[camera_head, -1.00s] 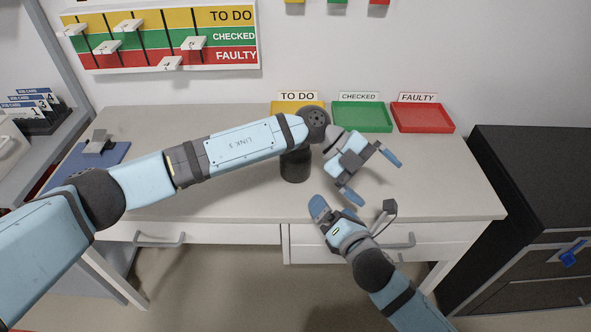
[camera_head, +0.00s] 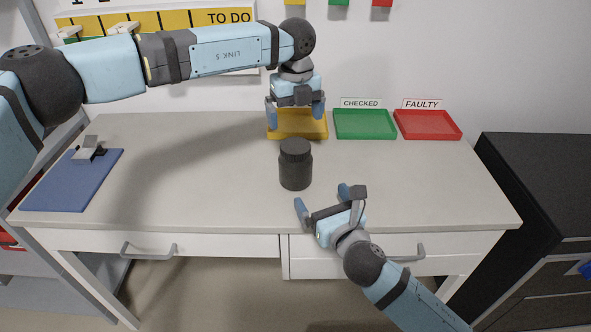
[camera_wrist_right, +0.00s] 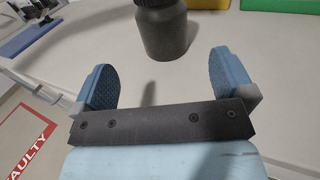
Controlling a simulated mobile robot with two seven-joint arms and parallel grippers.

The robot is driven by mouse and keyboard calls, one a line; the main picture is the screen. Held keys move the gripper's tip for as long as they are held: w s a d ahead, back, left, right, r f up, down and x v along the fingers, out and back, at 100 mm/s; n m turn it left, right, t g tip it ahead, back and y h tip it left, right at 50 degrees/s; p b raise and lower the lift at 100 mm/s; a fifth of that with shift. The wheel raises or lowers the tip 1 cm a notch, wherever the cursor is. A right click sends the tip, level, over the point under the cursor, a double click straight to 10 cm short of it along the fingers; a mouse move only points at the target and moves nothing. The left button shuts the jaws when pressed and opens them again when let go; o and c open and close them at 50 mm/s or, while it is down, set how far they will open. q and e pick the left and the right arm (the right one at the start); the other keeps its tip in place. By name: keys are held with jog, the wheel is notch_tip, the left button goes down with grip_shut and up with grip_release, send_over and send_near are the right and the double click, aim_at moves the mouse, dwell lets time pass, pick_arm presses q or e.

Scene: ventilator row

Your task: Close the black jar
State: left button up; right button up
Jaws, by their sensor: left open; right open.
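The black jar (camera_head: 295,168) stands upright near the middle of the table. It also shows, cut off by the top edge, in the right wrist view (camera_wrist_right: 165,30). I cannot tell whether its dark top is a lid or a bare rim. My left gripper (camera_head: 296,116) is open and points down, above and behind the jar in the picture, in front of the yellow tray; nothing shows between its fingers. My right gripper (camera_head: 321,199) is open and empty at the front right of the jar. In the right wrist view, the jar is beyond its spread fingers (camera_wrist_right: 162,72), apart from them.
The yellow tray (camera_head: 298,133), green tray (camera_head: 364,124) and red tray (camera_head: 428,125) line the table's back. A blue clipboard (camera_head: 72,182) lies at the left. A dark cabinet (camera_head: 545,190) stands at the right. The table is clear left and right of the jar.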

aim_at(302, 169)
jog(key=x, duration=1.3)
jog(key=shift+w+a, duration=0.1)
jog(key=shift+w, duration=0.25)
pick_arm(q)
jog(key=shift+d, duration=0.1)
pick_arm(e)
jog(key=c, duration=1.5)
pick_arm(q)
jog(key=shift+s+d+f+m, duration=0.1)
jog(key=shift+s+d+m, duration=0.1)
jog(key=shift+m, duration=0.9)
pick_arm(e)
jog(key=shift+c, duration=0.2)
pick_arm(q)
jog(key=shift+w+a+m, duration=0.15)
jog(key=shift+a+m, duration=0.1)
jog(key=shift+m, duration=0.95)
